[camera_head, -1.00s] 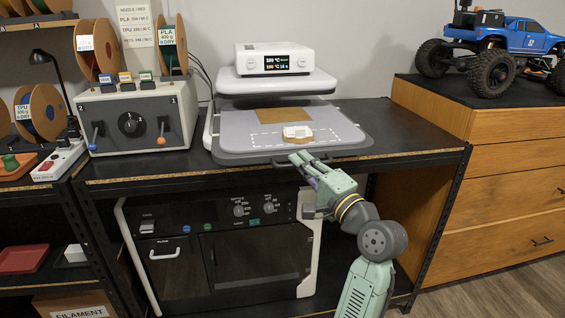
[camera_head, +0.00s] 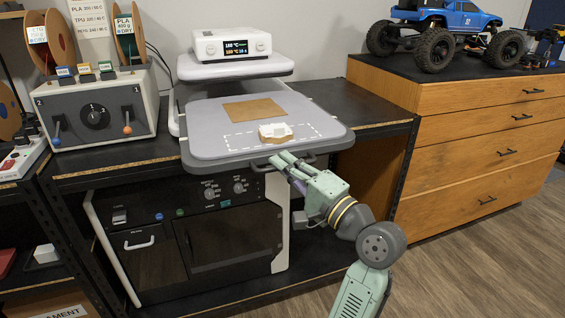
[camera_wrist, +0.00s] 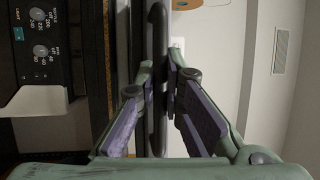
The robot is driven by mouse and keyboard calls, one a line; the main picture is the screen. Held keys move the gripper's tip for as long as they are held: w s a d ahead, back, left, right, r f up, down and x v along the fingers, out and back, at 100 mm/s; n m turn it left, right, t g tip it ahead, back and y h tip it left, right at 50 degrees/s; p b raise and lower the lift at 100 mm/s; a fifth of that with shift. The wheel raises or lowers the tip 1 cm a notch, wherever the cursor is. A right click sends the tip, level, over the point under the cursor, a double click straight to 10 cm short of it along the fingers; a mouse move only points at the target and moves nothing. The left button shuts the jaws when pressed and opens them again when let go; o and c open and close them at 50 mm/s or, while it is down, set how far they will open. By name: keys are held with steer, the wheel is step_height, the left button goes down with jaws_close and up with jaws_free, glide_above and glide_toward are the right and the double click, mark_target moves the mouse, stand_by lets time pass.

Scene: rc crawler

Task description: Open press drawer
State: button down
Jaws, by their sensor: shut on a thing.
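The press (camera_head: 232,56) stands on the black bench, with its display on top. Its grey drawer (camera_head: 196,126) is slid out towards me, below the raised upper plate, and reaches past the bench's front edge. A brown square sheet (camera_head: 254,110) and a white piece on a brown pad (camera_head: 275,132) lie on the drawer, the latter within a dashed outline. My gripper (camera_head: 279,164) is at the dark handle under the drawer's front edge. In the wrist view my gripper (camera_wrist: 161,95) has its fingers closed on the dark handle bar (camera_wrist: 158,40).
A black oven-like machine (camera_head: 190,240) sits on the shelf below the bench. A grey control box (camera_head: 97,108) with levers stands left of the press. A wooden drawer cabinet (camera_head: 470,150) bearing a blue crawler truck (camera_head: 445,30) is at right. Floor at front right is clear.

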steer(key=c, duration=2)
jaws_free()
steer(key=shift+o, duration=0.2)
steer(key=shift+d, duration=0.1)
steer(key=v, duration=1.2)
